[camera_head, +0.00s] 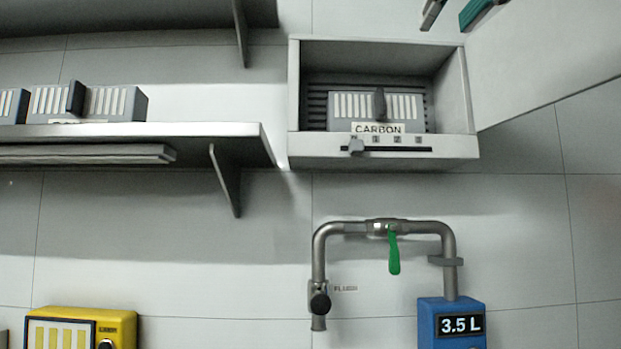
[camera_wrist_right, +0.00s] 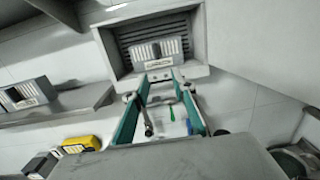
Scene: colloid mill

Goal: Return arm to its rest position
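My right gripper (camera_head: 446,22) shows only in part at the top edge of the head view, up and to the right of an open wall housing (camera_head: 463,148). In the right wrist view its two teal fingers (camera_wrist_right: 160,96) are spread apart, with no object held between them. The housing holds a grey cartridge (camera_head: 344,118) labelled CARBON, apart from the fingers in the head view. Most of the right arm is outside the head view. My left gripper is not in view.
A flap or door panel (camera_head: 545,45) stands open right of the housing. A shelf (camera_head: 110,131) with cartridges (camera_head: 120,103) is at left. Below are a pipe with a green lever (camera_head: 394,254), a blue 3.5 L unit (camera_head: 452,308) and a yellow device (camera_head: 125,325).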

